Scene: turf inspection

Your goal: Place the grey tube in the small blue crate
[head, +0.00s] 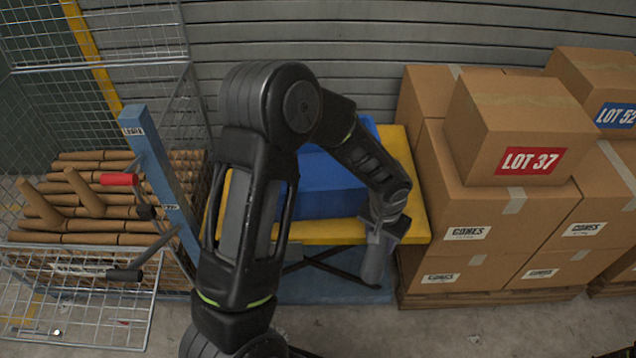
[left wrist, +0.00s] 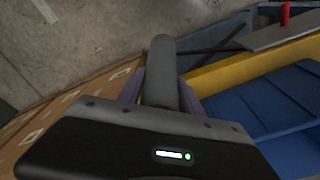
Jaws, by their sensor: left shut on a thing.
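My left gripper (head: 380,236) is shut on the grey tube (head: 373,264). In the head view the tube hangs down below the jaws, in front of the yellow tabletop's (head: 415,218) front edge, near its right end. The left wrist view shows the tube (left wrist: 161,72) between the two fingers, its far end pointing away from the gripper. The blue crate (head: 325,200) sits on the yellow top, left of the gripper and partly hidden behind my arm. It also shows at the right of the left wrist view (left wrist: 265,110). My right gripper is not in view.
Stacked cardboard boxes (head: 470,195) stand close to the right of the table. A wire cage (head: 85,275) with brown tubes (head: 110,225) and a blue post (head: 158,175) with a red-handled lever stand at the left. A grey slatted wall closes the back.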

